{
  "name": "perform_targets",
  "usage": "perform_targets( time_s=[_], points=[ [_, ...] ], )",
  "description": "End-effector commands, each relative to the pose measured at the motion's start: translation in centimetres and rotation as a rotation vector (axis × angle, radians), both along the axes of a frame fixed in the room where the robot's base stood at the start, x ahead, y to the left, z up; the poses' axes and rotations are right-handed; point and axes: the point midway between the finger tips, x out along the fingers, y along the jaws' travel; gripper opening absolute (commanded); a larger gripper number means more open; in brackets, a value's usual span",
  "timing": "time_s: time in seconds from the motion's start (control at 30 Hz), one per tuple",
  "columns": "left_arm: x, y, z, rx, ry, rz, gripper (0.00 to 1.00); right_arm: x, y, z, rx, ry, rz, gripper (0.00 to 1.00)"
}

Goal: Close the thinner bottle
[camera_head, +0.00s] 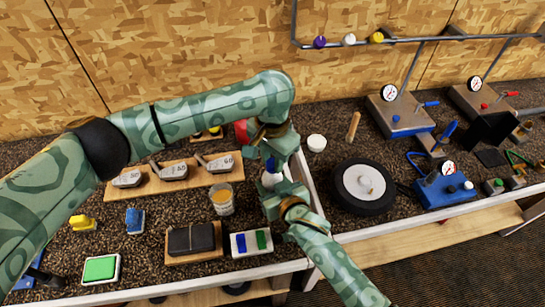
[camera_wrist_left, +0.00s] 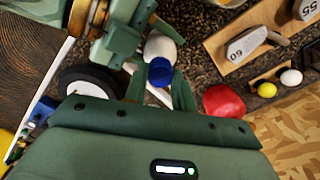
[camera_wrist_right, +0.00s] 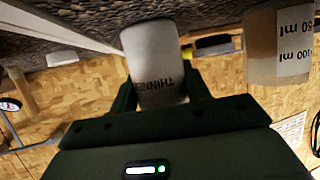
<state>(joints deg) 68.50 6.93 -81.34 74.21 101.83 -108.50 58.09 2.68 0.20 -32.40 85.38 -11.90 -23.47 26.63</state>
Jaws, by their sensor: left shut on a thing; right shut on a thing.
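The thinner bottle (camera_wrist_right: 155,65) is white, with dark lettering "THINNE" readable in the right wrist view. My right gripper (camera_wrist_right: 160,90) is shut on it, a finger on each side. In the head view the bottle (camera_head: 270,180) shows as a small white patch between my grippers. The blue cap (camera_wrist_left: 160,71) is between the fingers of my left gripper (camera_wrist_left: 160,88), which is shut on it. The cap (camera_head: 270,164) is right at the bottle's top end. I cannot tell whether it is seated or just above.
A measuring beaker (camera_head: 221,199) stands left of the grippers. Golf club heads (camera_head: 172,172) lie on a wooden board behind it. A red thing (camera_wrist_left: 224,100) is close to my left gripper. A wheel (camera_head: 363,187) lies to the right, and a white cup (camera_head: 317,142) stands behind.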

Motion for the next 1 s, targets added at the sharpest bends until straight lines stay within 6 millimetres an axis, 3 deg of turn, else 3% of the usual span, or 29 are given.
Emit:
perform_targets(
  time_s=[0.8,0.93,1.0],
  points=[
    [0.08,0.03,-0.15,-0.002,0.005,-2.564,0.00,-0.05,0.02,-0.03,0.000,0.000,0.001,0.00],
    [0.10,0.05,-0.15,-0.002,0.007,-2.812,0.00,-0.06,0.04,-0.03,0.000,0.000,0.001,0.00],
    [0.10,0.05,-0.14,-0.002,0.007,-2.800,0.00,-0.06,0.04,-0.03,0.000,0.000,0.001,0.00]
  ],
)
